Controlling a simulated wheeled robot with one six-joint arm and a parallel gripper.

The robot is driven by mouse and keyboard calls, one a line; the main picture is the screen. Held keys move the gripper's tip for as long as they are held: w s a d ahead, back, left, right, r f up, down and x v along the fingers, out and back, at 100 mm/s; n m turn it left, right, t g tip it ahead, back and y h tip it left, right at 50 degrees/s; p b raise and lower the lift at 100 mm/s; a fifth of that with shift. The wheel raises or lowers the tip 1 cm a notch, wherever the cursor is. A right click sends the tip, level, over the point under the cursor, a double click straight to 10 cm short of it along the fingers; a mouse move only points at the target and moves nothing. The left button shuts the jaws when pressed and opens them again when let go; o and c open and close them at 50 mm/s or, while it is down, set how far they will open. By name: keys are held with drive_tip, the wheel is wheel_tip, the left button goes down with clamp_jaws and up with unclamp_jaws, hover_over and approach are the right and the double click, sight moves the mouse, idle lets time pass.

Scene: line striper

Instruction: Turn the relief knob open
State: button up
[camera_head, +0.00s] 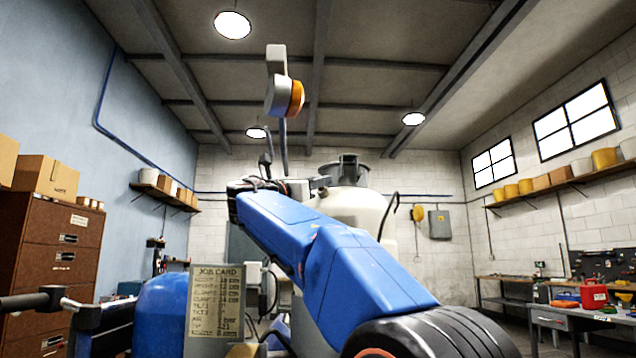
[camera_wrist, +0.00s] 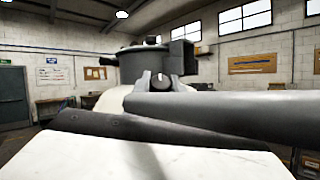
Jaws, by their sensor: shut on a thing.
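The pressure tank (camera_head: 358,209) is pale, with a dark lid (camera_head: 348,168), and stands beyond my arm in the head view. In the wrist view the dark lid (camera_wrist: 145,62) is at the centre. The relief knob (camera_wrist: 161,81), small, round and dark with a pale mark, shows in front of the lid. My gripper (camera_head: 321,183) reaches the lid's left side in the head view. It is shut on what looks like the knob, with grey parts close on both sides of it. The contact is too small to see clearly.
A job card (camera_head: 215,298) and a blue tank (camera_head: 160,310) stand at the lower left. A long grey bar (camera_wrist: 235,107) crosses the right of the wrist view, close to the camera. Brown drawers (camera_head: 55,250) and a workbench (camera_head: 575,313) stand at the sides.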

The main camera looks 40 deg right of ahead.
drive_tip(key=m+g+y, duration=0.1)
drive_tip(key=m+g, duration=0.6)
drive_tip(key=shift+w, duration=0.15)
drive_tip(key=shift+m+g+y, duration=1.6)
drive_tip(key=shift+m+g, duration=0.7)
drive_tip(key=shift+m, duration=0.2)
drive_tip(key=shift+m+g+y, duration=0.5)
drive_tip(key=shift+m+y, duration=0.1)
drive_tip(key=o, duration=1)
drive_tip(key=shift+a, duration=0.1)
